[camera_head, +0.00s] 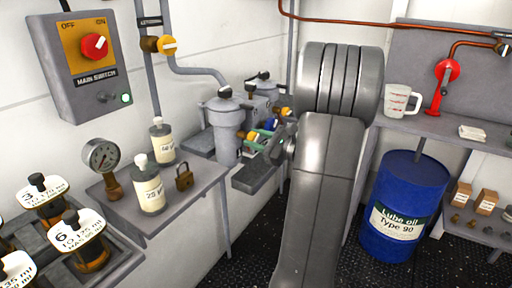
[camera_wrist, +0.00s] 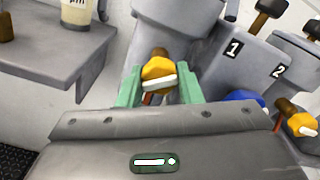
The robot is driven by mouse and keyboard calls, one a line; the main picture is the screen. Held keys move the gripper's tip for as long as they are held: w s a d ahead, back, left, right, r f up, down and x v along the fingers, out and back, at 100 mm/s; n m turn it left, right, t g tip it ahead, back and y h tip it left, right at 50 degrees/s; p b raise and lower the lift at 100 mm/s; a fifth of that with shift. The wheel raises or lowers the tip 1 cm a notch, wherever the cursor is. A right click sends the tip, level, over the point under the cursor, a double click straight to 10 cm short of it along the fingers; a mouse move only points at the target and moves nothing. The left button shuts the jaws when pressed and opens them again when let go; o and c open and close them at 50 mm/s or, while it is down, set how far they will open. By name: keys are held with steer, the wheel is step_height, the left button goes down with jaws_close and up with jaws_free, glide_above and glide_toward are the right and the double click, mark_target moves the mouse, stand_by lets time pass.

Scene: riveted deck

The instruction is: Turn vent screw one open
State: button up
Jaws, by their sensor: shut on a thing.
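In the wrist view, an orange screw head (camera_wrist: 158,74) with a white bar across its face sits on a grey housing (camera_wrist: 172,22). My gripper (camera_wrist: 159,84) has one green finger on each side of the head and is shut on it. The white bar lies nearly level, slightly tilted. A second orange screw (camera_wrist: 298,120) with a white bar is at the right, apart from my fingers. Plates marked 1 and 2 are on the grey block at upper right. In the head view, my arm partly hides this area beside the grey filter pot (camera_head: 226,122).
A blue knob (camera_wrist: 246,100) is close to the right of my gripper. A grey shelf (camera_head: 150,212) with bottles, a gauge and a padlock stands left.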

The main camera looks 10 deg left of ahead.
steer(key=n+b, duration=0.6)
steer(key=shift+f, duration=0.25)
steer(key=n+b, duration=0.4)
steer(key=shift+r, duration=0.2)
steer(key=shift+n+b, duration=0.3)
steer(key=shift+n, duration=0.1)
steer(key=o, duration=1)
steer(key=shift+r, duration=0.1)
steer(key=p+v, duration=0.2)
steer(key=v, duration=1.2)
steer(key=shift+p, duration=0.35)
steer(key=shift+w+a, duration=0.1)
steer(key=b+x, duration=0.2)
steer(key=x, duration=1.1)
steer(key=shift+w+a+b, duration=0.1)
steer(key=shift+a+b, duration=0.25)
